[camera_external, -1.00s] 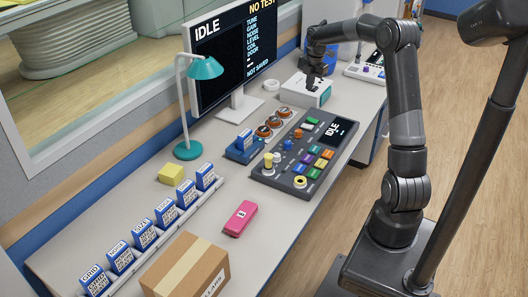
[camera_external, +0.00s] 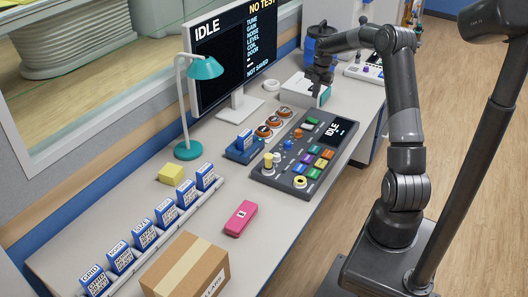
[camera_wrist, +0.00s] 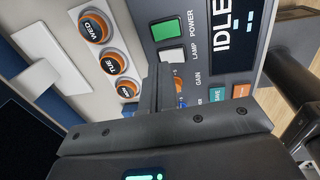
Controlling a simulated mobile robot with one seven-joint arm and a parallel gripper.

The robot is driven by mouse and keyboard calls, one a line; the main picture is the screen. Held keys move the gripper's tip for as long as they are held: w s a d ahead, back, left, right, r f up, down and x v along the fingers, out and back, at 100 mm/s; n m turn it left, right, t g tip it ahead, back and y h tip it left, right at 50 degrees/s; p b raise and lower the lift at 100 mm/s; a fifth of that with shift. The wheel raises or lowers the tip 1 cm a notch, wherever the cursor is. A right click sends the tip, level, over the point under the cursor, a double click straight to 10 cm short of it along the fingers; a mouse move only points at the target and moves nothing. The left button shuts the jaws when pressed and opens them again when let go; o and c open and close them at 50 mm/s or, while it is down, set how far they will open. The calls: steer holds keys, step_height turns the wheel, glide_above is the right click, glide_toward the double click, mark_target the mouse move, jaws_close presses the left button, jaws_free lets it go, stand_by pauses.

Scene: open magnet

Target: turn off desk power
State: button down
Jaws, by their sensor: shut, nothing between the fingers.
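The dark control console (camera_external: 268,172) lies on the desk with its screen reading IDLE. In the wrist view, the console (camera_wrist: 203,63) shows a green rectangular button (camera_wrist: 166,31) beside the POWER label and a white button (camera_wrist: 171,56) beside the LAMP label. My gripper (camera_external: 321,98) is shut and empty, pointing down near the far end of the console. In the wrist view, the closed fingertips of my gripper (camera_wrist: 159,68) show close to the white button, with the green button a little beyond. I cannot tell how high they are above the panel.
Several orange-rimmed round pieces (camera_external: 274,121) lie beside the console. A white box (camera_external: 297,91) sits close behind my gripper. The monitor (camera_external: 230,50) and teal lamp (camera_external: 207,68) stand to the left. A pink object (camera_external: 240,218) and cardboard box (camera_external: 188,265) are nearer the camera.

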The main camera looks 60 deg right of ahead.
mark_target(310, 119)
steer(key=f, duration=0.3)
steer(key=w+f, duration=0.1)
steer(key=f, duration=0.7)
steer(key=shift+w+f, duration=0.15)
steer(key=shift+w, duration=0.05)
steer(key=shift+w+f+g, duration=0.15)
steer(key=shift+f+g, duration=0.1)
steer(key=shift+g, duration=0.25)
steer(key=shift+s, duration=0.2)
